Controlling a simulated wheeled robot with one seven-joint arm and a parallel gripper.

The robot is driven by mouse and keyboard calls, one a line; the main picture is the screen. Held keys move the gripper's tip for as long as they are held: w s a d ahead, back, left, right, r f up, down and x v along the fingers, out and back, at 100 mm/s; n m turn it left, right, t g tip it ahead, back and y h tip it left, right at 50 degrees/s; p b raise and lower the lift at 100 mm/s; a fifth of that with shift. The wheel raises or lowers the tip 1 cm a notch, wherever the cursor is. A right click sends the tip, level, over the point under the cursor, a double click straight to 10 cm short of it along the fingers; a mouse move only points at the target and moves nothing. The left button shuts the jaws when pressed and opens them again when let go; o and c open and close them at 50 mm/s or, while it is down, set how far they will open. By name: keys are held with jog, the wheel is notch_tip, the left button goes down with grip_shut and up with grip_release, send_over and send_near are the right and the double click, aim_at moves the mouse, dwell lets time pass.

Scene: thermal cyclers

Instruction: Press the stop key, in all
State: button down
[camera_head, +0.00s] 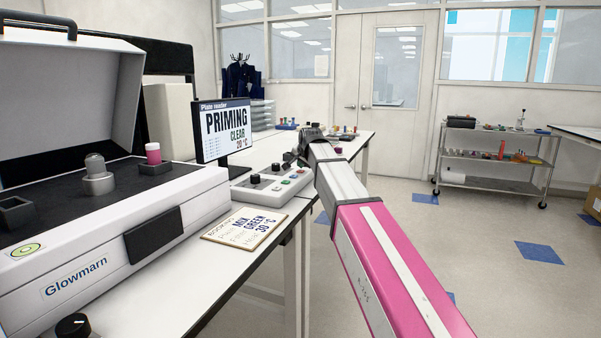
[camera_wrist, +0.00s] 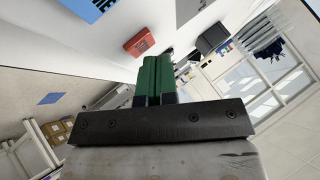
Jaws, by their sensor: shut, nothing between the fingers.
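A low grey control box (camera_head: 272,190) with dark knobs and small coloured keys lies on the bench below the monitor. My gripper (camera_head: 298,158) is at the far end of my pink and grey arm, above the back right of this box. In the wrist view, its green fingers (camera_wrist: 153,78) are together and empty. Beyond the fingertips is a red block with dark lettering (camera_wrist: 140,42), on a pale surface. It looks like a key, but its lettering is too small to read. No contact between the fingers and the red block shows.
The monitor (camera_head: 224,132) reads "PRIMING", "CLEAR" and "30 °C". A cart (camera_head: 495,161) is far right; floor between is open.

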aim_at(302, 171)
jog(key=shift+f, duration=0.4)
dwell(0.3)
jog(key=shift+r, duration=0.8)
jog(key=shift+r, duration=0.1)
jog(key=shift+r, duration=2.45)
jog(key=shift+s, duration=0.1)
